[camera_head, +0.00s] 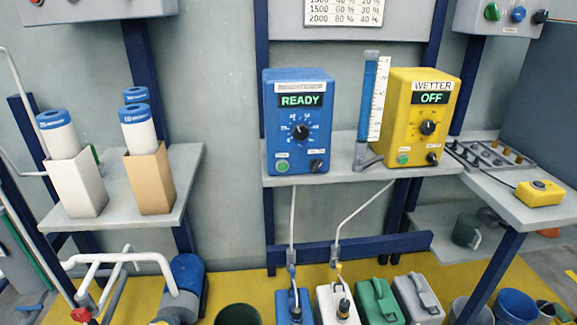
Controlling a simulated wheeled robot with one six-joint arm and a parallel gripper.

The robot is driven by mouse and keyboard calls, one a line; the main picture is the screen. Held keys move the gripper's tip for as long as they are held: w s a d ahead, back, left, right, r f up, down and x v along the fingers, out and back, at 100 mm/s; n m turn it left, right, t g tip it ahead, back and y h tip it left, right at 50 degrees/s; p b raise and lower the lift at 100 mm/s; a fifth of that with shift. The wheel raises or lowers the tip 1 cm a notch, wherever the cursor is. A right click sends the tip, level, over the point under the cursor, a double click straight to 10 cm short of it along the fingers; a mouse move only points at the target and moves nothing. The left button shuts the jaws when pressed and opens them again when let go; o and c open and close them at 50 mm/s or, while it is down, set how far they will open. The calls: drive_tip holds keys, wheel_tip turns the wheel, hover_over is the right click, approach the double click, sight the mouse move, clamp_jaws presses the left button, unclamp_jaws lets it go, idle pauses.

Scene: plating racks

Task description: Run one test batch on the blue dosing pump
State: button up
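The blue dosing pump (299,152) stands on the grey middle shelf. Its display (299,101) reads READY in green. A black dial (300,132) sits mid-face, a green button (282,166) at lower left and a black knob (316,165) at lower right. The label above the display is too small to read surely. To its right is a clear measuring cylinder (369,110) filled with blue liquid, marked with a scale. My gripper is not in view.
A yellow pump (392,124) labelled WETTER shows OFF. Canisters, one blue (306,310), stand on the floor below. Boxes (150,178) holding blue-capped rolls are on the left shelf. A yellow button box (541,192) lies on the right bench. A chart (343,12) hangs above.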

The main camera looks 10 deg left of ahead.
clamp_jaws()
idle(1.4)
